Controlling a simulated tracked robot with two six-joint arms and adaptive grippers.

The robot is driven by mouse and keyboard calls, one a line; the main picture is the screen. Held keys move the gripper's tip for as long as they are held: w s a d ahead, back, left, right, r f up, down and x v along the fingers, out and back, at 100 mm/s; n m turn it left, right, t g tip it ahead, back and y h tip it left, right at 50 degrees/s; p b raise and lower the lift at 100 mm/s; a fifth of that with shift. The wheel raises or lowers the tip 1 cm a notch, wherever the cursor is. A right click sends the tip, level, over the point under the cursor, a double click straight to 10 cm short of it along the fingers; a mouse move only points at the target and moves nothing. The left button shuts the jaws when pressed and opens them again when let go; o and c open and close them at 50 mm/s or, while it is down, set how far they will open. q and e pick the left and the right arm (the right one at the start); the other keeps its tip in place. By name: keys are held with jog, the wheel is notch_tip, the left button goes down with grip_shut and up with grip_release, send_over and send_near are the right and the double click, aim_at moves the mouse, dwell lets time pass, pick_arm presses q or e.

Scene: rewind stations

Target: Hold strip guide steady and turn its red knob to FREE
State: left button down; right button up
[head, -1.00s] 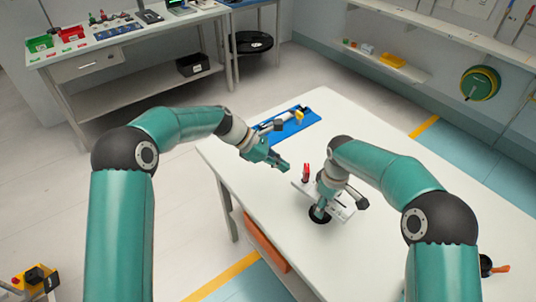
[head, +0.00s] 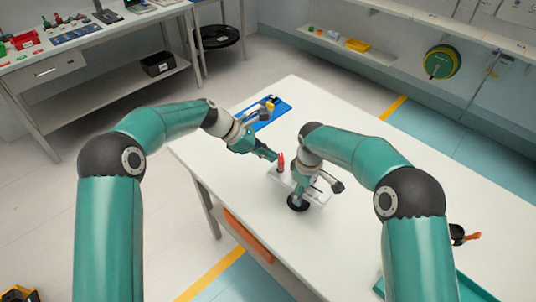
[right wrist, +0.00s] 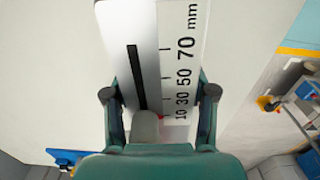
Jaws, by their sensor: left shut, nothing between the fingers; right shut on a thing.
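The knob's setting and any FREE mark cannot be read. My right gripper (right wrist: 160,88) is shut on the guide, one finger along each side of the plate. My left gripper (head: 273,156) is shut and empty, its tip right beside the knob; whether they touch I cannot tell.
A blue tray (head: 280,107) with a yellow part lies at the table's far left edge. A black and orange tool (head: 462,235) and a teal tray (head: 466,290) are at the right.

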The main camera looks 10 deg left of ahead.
pick_arm(q)
jog(key=shift+w+m+g, duration=0.2)
jog(key=shift+m+g, duration=0.2)
jog(key=shift+m, duration=0.1)
jog(key=shift+w+d+m+g, duration=0.6)
jog(key=shift+w+d+m, duration=0.2)
jog(key=shift+w+d, duration=0.55)
jog(key=shift+a, duration=0.15)
dwell(1.3)
jog(key=shift+s, duration=0.85)
jog(key=shift+w+a+r, duration=0.15)
jog(key=shift+a+r, duration=0.2)
pick_arm(e)
jog(key=shift+w, duration=0.1)
pick_arm(q)
jog(key=v, duration=1.1)
jog(key=shift+w, duration=0.1)
